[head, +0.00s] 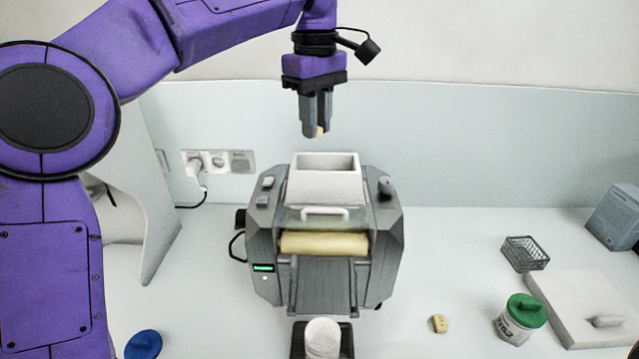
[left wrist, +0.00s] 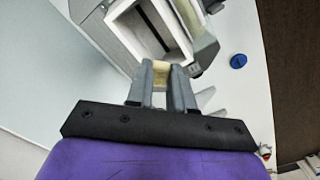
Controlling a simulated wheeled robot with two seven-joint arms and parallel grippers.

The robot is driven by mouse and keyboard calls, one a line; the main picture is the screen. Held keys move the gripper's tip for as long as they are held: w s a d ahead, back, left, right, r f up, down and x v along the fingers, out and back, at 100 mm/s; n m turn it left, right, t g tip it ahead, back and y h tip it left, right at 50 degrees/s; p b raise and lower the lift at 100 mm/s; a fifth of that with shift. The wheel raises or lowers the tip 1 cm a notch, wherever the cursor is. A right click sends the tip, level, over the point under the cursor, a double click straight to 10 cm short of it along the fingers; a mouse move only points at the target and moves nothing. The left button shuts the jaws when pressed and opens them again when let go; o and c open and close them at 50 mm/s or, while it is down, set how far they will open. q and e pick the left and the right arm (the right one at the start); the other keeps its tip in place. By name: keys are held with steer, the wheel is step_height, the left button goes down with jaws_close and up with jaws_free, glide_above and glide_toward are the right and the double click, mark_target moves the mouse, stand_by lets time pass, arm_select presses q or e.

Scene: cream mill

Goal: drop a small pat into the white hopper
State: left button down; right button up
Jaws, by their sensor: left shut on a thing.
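My left gripper (head: 316,133) is shut on a small pale yellow pat (head: 320,131), which shows between the fingertips. The pat also shows in the left wrist view (left wrist: 161,68). The gripper points down and is above the white hopper (head: 325,188), apart from it. The hopper is an open-topped box on top of the grey mill (head: 388,230). In the left wrist view the hopper's wall (left wrist: 128,42) and open mouth lie just beyond the fingertips. Another small yellow pat (head: 439,324) lies on the table right of the mill. My right gripper is not in view.
A green-lidded jar (head: 525,309), a wire basket (head: 525,253) and a white board (head: 580,300) stand at the right. A white round container (head: 322,337) is in front of the mill's chute. A blue lid (head: 143,345) lies at front left. Wall sockets (head: 218,162) are behind.

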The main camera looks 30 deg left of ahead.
arm_select(q)
steer(key=c, duration=0.9)
jaws_free()
steer(key=shift+s+r, duration=0.1)
steer(key=shift+s, duration=0.1)
steer(key=r+p, duration=0.2)
steer(key=r, duration=0.1)
steer(key=r+p, duration=0.2)
steer(key=r, duration=0.2)
steer(key=r+p, duration=0.1)
steer(key=r, duration=0.2)
steer(key=shift+w+r+p, duration=0.15)
steer(key=shift+w+p, duration=0.15)
steer(key=shift+p, duration=0.1)
steer(key=shift+w, duration=0.1)
